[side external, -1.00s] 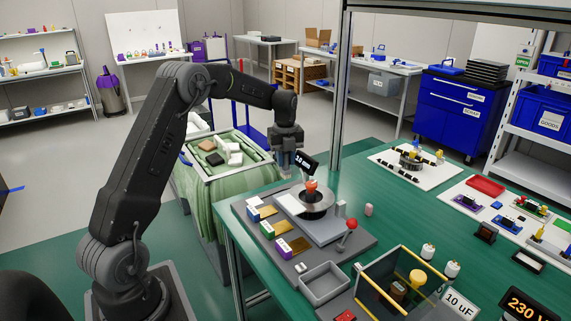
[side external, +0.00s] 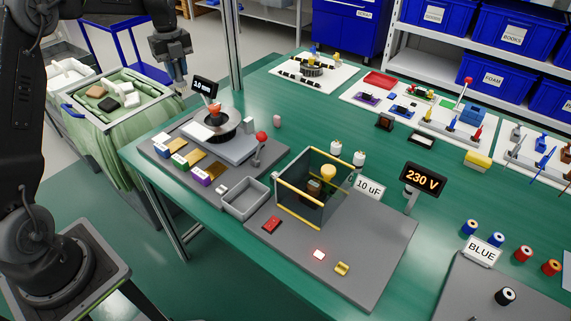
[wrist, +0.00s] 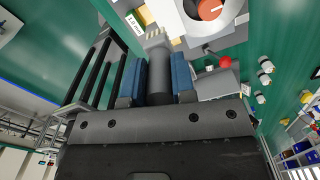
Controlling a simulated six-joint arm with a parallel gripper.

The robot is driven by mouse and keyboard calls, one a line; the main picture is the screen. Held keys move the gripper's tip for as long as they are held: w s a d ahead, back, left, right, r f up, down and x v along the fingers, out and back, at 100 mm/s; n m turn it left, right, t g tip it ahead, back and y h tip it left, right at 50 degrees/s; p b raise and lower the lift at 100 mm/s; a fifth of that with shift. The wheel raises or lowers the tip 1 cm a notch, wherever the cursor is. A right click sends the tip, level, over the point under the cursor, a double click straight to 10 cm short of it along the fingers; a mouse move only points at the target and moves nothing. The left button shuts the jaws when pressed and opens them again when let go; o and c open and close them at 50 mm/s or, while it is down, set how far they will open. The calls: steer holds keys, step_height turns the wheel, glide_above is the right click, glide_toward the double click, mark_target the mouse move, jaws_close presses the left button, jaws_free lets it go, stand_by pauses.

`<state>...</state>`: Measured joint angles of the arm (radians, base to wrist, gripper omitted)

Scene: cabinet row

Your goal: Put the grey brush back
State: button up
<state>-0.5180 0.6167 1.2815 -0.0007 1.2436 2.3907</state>
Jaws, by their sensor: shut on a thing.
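In the wrist view the grey brush (wrist: 160,82) stands between the blue finger pads of my gripper (wrist: 160,62), its pale bristles pointing away from the palm. My gripper is shut on its dark grey handle. In the side external view my gripper (side external: 178,82) hangs at the upper left, above the table's far left edge and just left of a small black display (side external: 204,88). The brush cannot be made out clearly there. A grey scale-like platform (side external: 223,143) with a dark round dish (side external: 218,126) and an orange piece (side external: 214,109) lies right and below.
A red-knobbed lever (side external: 261,136) and an empty grey tray (side external: 244,198) stand nearby. A glass-walled box with yellow edges (side external: 300,208) is farther right. A metal post (side external: 234,50) rises behind my gripper. A cart with a filled tray (side external: 112,122) is left.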

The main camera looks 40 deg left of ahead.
steer(key=w+d, duration=0.4)
steer(key=d, duration=0.5)
steer(key=w+d, duration=0.4)
steer(key=d, duration=0.6)
steer(key=w+d, duration=0.5)
steer(key=d, duration=0.4)
steer(key=shift+s+d+f, duration=0.1)
steer(key=shift+d+f, duration=0.05)
steer(key=shift+f, duration=3.65)
steer(key=shift+s+d+f, duration=0.1)
steer(key=shift+f, duration=3.75)
steer(key=shift+d+f, duration=0.15)
steer(key=shift+f, duration=3.65)
steer(key=shift+f, duration=0.2)
steer(key=o, duration=0.9)
